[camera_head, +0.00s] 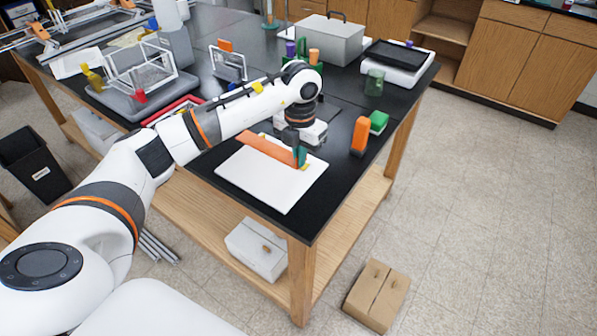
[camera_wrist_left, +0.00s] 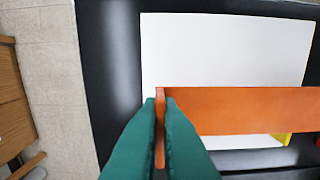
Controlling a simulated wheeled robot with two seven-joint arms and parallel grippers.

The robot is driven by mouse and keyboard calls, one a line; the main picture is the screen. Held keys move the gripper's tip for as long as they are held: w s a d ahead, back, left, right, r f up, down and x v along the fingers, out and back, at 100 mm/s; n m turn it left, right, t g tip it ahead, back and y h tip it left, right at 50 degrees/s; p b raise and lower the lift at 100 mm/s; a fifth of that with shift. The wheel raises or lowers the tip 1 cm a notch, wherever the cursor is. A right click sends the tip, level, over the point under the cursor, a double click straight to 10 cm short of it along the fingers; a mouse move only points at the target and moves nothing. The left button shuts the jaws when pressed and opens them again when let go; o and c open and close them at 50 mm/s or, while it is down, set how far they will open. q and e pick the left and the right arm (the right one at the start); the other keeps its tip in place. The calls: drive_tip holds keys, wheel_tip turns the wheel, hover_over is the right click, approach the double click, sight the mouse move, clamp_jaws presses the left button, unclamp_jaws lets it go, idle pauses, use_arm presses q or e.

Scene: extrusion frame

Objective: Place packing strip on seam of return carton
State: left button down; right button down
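My left gripper (camera_head: 300,157) has teal fingers and is over the white board on the black table. In the left wrist view its fingers (camera_wrist_left: 160,103) are closed on the upright end flange of a long orange strip (camera_wrist_left: 245,110), likely the packing strip. In the head view the orange strip (camera_head: 268,148) extends left from the fingers across the board; whether it touches the board is unclear. A brown cardboard carton (camera_head: 366,297) with a line along its top, likely the return carton, sits on the floor right of the table. My right gripper is not in view.
The white board (camera_head: 260,185) lies near the table's front corner, with a small yellow piece (camera_wrist_left: 282,138) at its edge. An orange block (camera_head: 360,135) and a green block (camera_head: 378,122) stand nearby. A white box (camera_head: 257,250) is on the lower shelf. Floor at right is clear.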

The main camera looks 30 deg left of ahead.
use_arm(q)
wheel_tip(320, 180, up, 3)
drive_tip(key=shift+r, duration=0.2)
drive_tip(key=s+d+f+m, duration=0.1)
drive_tip(key=s+d+m, duration=0.2)
drive_tip(key=m, duration=0.8)
drive_tip(key=s+d+f+m, duration=0.1)
drive_tip(key=s+d+m, duration=0.2)
drive_tip(key=s+m, duration=0.5)
drive_tip(key=s+d+f+m, duration=0.1)
drive_tip(key=s+d+m, duration=0.3)
drive_tip(key=m, duration=1.2)
drive_tip(key=shift+s+f, duration=0.35)
drive_tip(key=shift+s, duration=0.45)
